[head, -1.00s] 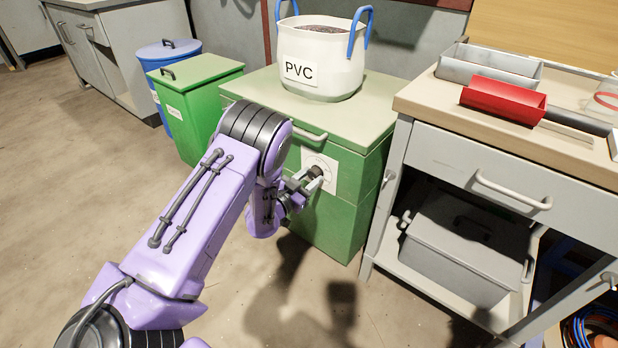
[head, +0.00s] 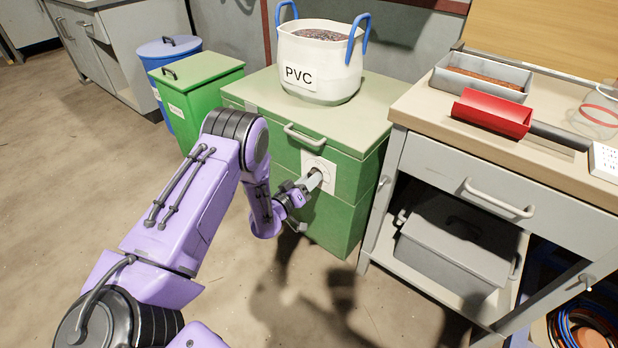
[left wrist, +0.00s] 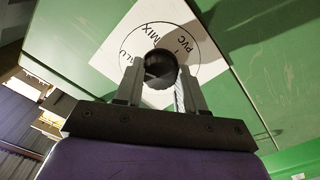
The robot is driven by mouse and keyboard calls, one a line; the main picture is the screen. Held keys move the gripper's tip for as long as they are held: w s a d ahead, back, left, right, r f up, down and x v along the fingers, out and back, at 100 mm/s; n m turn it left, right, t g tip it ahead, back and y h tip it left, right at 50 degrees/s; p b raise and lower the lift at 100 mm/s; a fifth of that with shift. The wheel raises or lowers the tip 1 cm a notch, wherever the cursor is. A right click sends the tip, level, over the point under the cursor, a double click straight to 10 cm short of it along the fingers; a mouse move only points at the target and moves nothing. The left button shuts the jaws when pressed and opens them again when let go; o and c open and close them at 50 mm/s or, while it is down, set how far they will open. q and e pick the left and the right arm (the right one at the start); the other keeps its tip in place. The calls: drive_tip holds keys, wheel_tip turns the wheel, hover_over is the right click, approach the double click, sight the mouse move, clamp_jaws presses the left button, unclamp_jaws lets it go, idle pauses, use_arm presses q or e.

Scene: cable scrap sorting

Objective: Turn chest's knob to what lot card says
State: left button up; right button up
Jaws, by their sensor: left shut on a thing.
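The green chest (head: 337,215) has a white dial plate (head: 319,168) on its front. My right gripper is out of view.
A white tub marked PVC (head: 318,62) stands on the chest lid. A green bin (head: 196,104) and blue bin (head: 169,50) stand left. The workbench (head: 520,150) on the right holds a red scoop (head: 492,113) and grey tray (head: 484,72). Open floor lies in front.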

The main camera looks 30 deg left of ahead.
use_arm(q)
drive_tip(key=shift+s+f+n, duration=0.1)
drive_tip(key=shift+n, duration=0.5)
drive_tip(key=shift+d+n, duration=0.1)
drive_tip(key=shift+n, duration=0.2)
drive_tip(key=o, duration=1.1)
drive_tip(key=shift+c, duration=0.2)
drive_tip(key=s+p, duration=0.2)
drive_tip(key=s, duration=0.8)
drive_tip(key=shift+s+a+p, duration=0.25)
drive_tip(key=shift+a+p, duration=0.1)
drive_tip(key=shift+a, duration=0.1)
